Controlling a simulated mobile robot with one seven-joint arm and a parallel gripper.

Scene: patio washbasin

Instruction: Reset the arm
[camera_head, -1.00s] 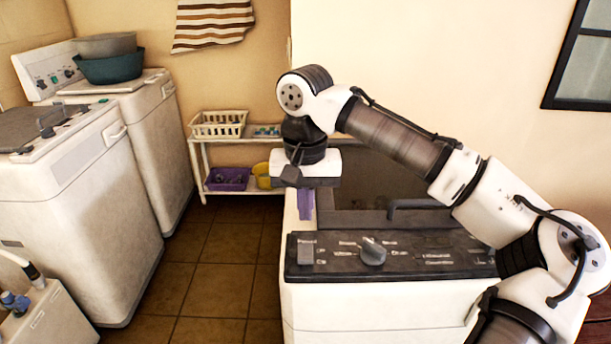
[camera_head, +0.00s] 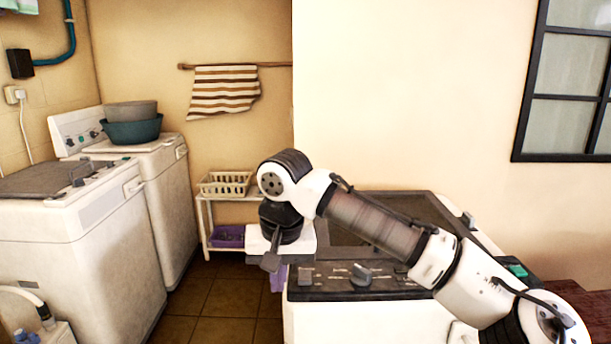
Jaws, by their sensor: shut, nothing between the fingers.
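My arm (camera_head: 375,222) reaches in from the lower right and bends down at the wrist. My gripper (camera_head: 270,262) points downward by the left front corner of the near white machine (camera_head: 365,320). Its jaws are shut with nothing between them. A purple item (camera_head: 278,279) shows just below and behind the gripper, beside the machine. The gripper partly hides it, so I cannot tell whether they touch.
Two white washing machines (camera_head: 75,245) stand at the left, the rear one bearing a teal basin (camera_head: 132,131) and a grey one. A white shelf (camera_head: 205,222) holds a cream basket (camera_head: 225,185). A striped towel (camera_head: 224,90) hangs behind. Tiled floor (camera_head: 215,305) lies open between the machines.

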